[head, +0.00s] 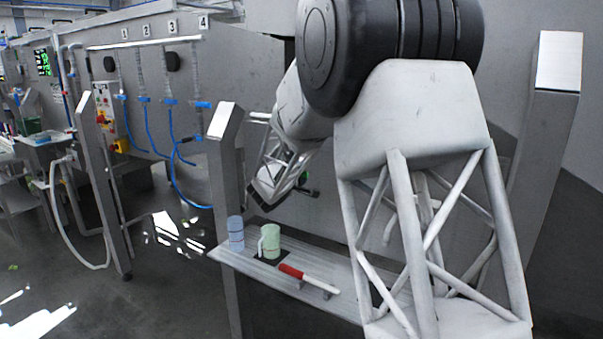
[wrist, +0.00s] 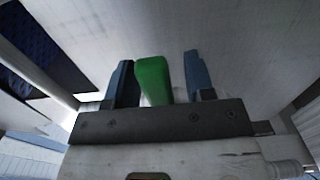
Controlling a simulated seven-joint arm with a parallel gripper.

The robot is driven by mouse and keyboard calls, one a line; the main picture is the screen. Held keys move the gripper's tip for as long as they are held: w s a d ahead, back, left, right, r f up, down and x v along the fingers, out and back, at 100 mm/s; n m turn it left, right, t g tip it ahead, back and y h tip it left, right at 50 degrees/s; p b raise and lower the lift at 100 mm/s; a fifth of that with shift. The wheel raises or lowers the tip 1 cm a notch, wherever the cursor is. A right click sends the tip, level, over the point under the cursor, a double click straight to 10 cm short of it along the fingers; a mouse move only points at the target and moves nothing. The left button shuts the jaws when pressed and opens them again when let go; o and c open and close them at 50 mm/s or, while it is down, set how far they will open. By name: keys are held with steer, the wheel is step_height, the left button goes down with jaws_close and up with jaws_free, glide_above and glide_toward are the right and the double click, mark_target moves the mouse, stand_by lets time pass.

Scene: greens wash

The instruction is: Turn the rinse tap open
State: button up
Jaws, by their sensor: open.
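A green tap handle (wrist: 153,80) stands between the two dark blue fingers of my gripper (wrist: 158,65) in the wrist view. The fingers are open. The handle is close to the left finger, with a wider gap to the right finger; I cannot tell whether it touches the left one. In the head view a small green part (head: 303,178) shows beside the end of my arm, against the grey wall. The tap body and spout are mostly hidden by my arm.
Below my arm, a shelf (head: 235,262) holds a blue cup (head: 236,233), a pale green mug (head: 270,240) and a red-and-white tool (head: 308,278). Grey posts stand at left (head: 224,165) and right (head: 553,130). Blue hoses (head: 150,130) hang on the wall at left.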

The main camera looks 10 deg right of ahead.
steer(key=shift+w+d, duration=0.15)
steer(key=shift+d, duration=0.05)
steer(key=shift+c, duration=0.2)
jaws_close()
